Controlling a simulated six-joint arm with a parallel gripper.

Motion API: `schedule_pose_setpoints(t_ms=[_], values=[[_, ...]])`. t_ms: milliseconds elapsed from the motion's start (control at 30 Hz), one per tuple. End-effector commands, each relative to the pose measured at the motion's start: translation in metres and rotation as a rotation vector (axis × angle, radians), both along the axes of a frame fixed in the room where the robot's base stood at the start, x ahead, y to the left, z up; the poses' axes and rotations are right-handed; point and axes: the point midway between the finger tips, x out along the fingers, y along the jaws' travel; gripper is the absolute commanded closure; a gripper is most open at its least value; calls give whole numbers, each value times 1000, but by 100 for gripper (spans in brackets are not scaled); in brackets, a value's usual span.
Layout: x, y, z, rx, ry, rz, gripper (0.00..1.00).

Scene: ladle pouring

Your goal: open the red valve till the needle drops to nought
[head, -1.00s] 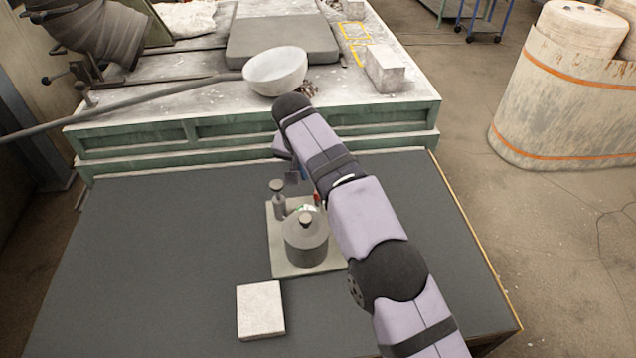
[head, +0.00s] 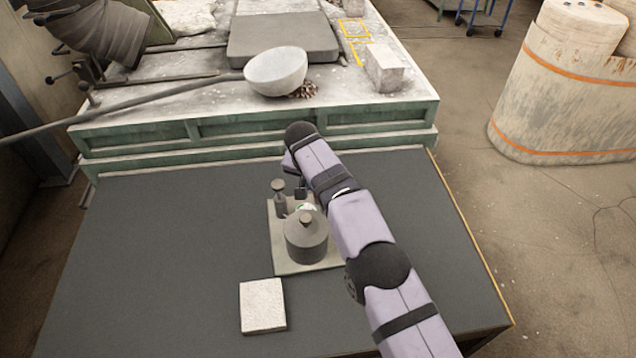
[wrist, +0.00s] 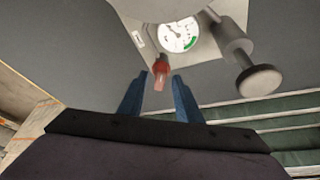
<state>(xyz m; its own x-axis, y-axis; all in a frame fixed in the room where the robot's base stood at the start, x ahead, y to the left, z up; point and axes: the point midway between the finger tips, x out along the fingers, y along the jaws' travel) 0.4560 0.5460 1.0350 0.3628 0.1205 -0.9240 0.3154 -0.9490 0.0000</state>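The red valve (wrist: 160,73) shows in the wrist view below the gauge. My gripper (wrist: 161,76) is open, its two blue fingers on either side of the valve's handle in the picture. A gap shows on both sides, so neither finger appears to touch it. The round white gauge (wrist: 180,35) has a green band at its right; I cannot read the needle's exact value. In the head view the dark grey vessel (head: 306,242) stands on a pale base plate (head: 290,267). My arm hides the red valve and most of the gripper there.
A grey cylinder with a knob (wrist: 260,81) sticks out beside the gauge; it also shows in the head view (head: 279,196). A white square block (head: 262,306) lies in front of the plate. A white bowl-shaped ladle (head: 276,71) rests on the bench behind. The table's left side is clear.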

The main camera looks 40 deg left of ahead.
Motion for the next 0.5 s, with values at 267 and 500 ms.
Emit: schedule_pose_setpoints(t_ms=[267,500], values=[[0,0,0,0,0,0,100],[0,0,0,-1,0,4,100]])
